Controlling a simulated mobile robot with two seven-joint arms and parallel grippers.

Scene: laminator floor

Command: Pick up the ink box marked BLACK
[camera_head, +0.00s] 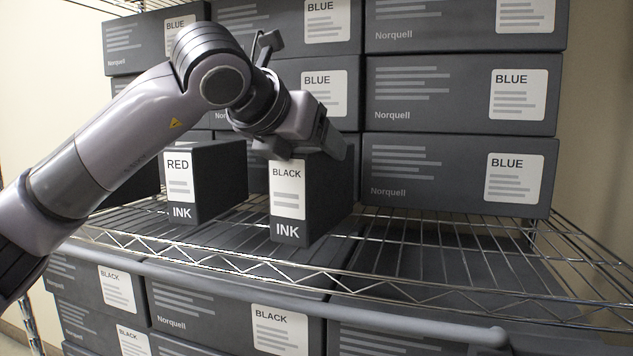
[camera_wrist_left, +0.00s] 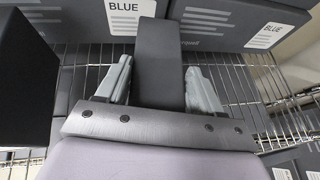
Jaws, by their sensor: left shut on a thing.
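The ink box marked BLACK (camera_head: 287,205) is a dark upright box with a white label, in the middle of the head view at the front of the wire shelf. My left gripper (camera_head: 308,148) is over its top and shut on it. In the left wrist view the box's dark top (camera_wrist_left: 158,65) lies between the two grey fingers of the left gripper (camera_wrist_left: 158,85). Whether the box's base touches the shelf is hard to tell. The ink box marked RED (camera_head: 207,185) stands to its left, apart from it. My right gripper is not in view.
Large dark boxes labelled BLUE (camera_head: 460,175) are stacked behind. The wire shelf (camera_head: 440,255) has bare room at the right of the BLACK ink box. Boxes labelled BLACK (camera_head: 235,315) fill the level below. A shelf rail (camera_head: 400,318) runs along the front.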

